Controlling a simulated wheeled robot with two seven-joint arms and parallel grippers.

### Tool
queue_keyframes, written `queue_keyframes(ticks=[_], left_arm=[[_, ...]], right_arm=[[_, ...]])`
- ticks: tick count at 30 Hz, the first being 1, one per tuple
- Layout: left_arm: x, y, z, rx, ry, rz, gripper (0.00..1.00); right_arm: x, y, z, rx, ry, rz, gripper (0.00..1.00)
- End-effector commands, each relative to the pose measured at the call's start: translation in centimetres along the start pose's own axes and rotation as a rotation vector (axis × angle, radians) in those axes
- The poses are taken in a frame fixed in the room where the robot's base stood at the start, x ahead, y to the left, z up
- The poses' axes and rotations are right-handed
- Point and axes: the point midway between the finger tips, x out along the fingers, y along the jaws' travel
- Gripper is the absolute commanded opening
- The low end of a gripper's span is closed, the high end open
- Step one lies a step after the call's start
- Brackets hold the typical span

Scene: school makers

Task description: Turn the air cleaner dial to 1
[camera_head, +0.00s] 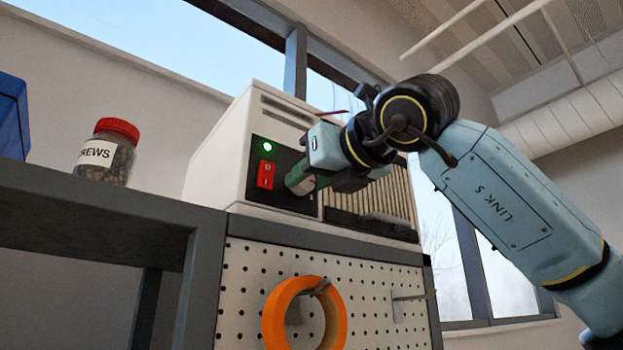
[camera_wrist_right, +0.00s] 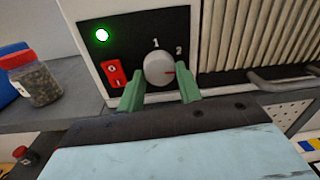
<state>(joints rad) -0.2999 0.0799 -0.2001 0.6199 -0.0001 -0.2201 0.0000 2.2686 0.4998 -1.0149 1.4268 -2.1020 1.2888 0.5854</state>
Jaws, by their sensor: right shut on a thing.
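The air cleaner (camera_head: 222,150) is a white box with a black control panel (camera_head: 255,190), standing on a ledge. Its round pale dial (camera_wrist_right: 157,69) shows in the right wrist view, with "1" printed above it and "2" at its upper right. My right gripper (camera_head: 302,178) reaches the panel from the right. Its green fingers are shut on the dial, one on each side, as the right wrist view (camera_wrist_right: 160,72) shows. In the head view the gripper mostly hides the dial. My left gripper is not in view.
A red switch (camera_head: 265,175) and a lit green lamp (camera_head: 267,146) sit left of the dial. A red-lidded jar of screws (camera_head: 107,155) and a blue bin (camera_head: 12,115) stand further left. Orange tape (camera_head: 270,318) hangs on the pegboard (camera_head: 243,285) below.

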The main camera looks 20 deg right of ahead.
Motion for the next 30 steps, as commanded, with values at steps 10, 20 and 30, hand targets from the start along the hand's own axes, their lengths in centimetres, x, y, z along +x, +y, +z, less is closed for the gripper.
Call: queue_keyframes(ticks=[10, 20, 30], left_arm=[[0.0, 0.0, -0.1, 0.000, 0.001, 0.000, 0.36], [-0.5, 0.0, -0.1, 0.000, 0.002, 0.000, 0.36], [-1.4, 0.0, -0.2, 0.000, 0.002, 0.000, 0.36]], right_arm=[[0.0, -0.2, 0.0, -0.328, -0.022, 0.006, 0.12], [0.0, -0.3, 0.1, -0.641, -0.042, 0.012, 0.12], [0.0, -0.4, 0.2, -0.963, -0.061, 0.018, 0.12]])
